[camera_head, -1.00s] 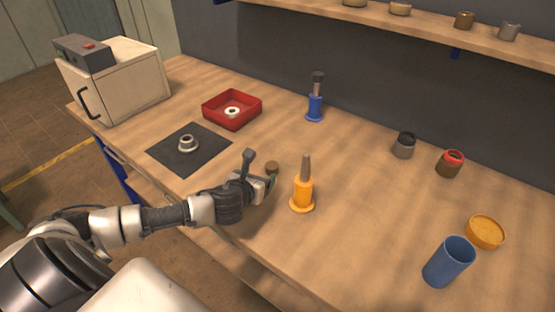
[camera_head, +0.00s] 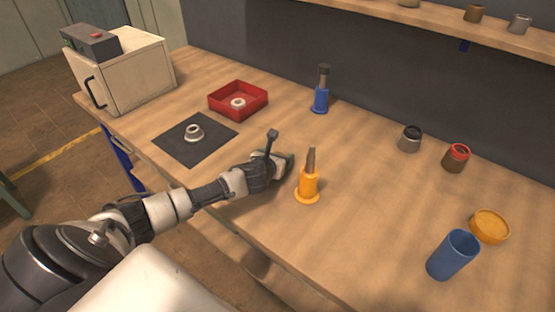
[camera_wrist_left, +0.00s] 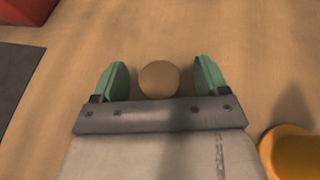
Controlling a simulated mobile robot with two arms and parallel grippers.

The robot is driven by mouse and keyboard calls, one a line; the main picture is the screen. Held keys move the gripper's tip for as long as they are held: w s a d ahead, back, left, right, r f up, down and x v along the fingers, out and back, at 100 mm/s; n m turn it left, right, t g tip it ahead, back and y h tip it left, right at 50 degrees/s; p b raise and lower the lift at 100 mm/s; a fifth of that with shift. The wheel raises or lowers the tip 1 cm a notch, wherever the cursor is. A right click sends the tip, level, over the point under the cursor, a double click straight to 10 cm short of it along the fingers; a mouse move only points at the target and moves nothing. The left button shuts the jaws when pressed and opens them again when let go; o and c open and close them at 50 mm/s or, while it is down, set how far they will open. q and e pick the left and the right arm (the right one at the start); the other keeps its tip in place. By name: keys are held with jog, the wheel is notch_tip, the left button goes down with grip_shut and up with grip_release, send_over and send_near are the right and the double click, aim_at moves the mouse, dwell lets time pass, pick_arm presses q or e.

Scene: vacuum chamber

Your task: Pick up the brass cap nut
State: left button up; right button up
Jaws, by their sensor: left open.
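The brass cap nut (camera_wrist_left: 159,79) shows in the left wrist view as a round, plain brown shape. It sits between the two green-padded fingers of my left gripper (camera_wrist_left: 161,76), with a visible gap on each side. In the head view my left gripper (camera_head: 284,158) is low over the table, left of the orange stand, and hides the nut. The left gripper is open and not closed on anything. My right gripper is not in view.
An orange stand (camera_head: 308,186) is close on the right of the left gripper. A dark mat (camera_head: 180,151) with a metal ring part and a red tray (camera_head: 250,108) lie to the left. A blue stand (camera_head: 321,98) is behind.

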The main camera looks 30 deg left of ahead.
pick_arm(q)
jog(key=c, duration=1)
notch_tip(320, 180, up, 10)
jog(key=p, duration=0.1)
